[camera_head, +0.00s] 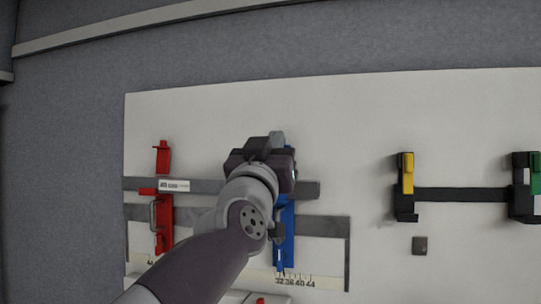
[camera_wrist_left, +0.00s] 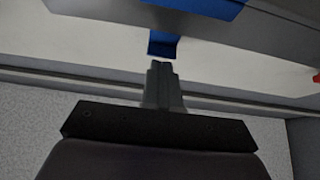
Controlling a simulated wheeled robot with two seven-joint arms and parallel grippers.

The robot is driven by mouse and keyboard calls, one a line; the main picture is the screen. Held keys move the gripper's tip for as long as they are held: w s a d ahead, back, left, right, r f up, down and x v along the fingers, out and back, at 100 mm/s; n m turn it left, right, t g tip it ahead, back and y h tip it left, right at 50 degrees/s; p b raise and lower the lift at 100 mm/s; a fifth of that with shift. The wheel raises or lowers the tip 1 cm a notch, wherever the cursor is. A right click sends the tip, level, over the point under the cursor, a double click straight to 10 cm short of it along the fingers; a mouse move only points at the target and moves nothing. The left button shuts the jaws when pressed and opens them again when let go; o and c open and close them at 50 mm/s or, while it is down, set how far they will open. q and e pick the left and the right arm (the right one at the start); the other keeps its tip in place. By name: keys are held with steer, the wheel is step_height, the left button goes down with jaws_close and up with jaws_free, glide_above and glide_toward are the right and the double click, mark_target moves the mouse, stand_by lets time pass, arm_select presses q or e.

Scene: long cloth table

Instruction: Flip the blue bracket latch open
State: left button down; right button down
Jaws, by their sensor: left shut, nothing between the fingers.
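The blue bracket (camera_head: 286,245) is mounted on the white wall panel, largely covered by my left arm in the head view. Its lower blue part shows right of my wrist, and a small blue bit shows above my gripper. In the left wrist view a blue tab (camera_wrist_left: 163,46) sticks out just beyond my fingertips, with more blue (camera_wrist_left: 208,7) at the top edge. My left gripper (camera_head: 277,139) is shut and empty, in front of the bracket's upper part. It also shows in the left wrist view (camera_wrist_left: 161,68), close to the tab; I cannot tell whether they touch.
A red bracket (camera_head: 163,215) stands to the left on the same grey rails (camera_head: 305,190). A yellow-and-black bracket (camera_head: 406,178) and a green-and-black one (camera_head: 533,185) are to the right, joined by a black bar. The white panel (camera_head: 355,110) between is mostly bare.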

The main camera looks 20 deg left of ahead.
arm_select(q)
steer(key=shift+w+r, duration=0.3)
steer(key=shift+p, duration=0.3)
steer(key=shift+f, duration=0.1)
stand_by(0.3)
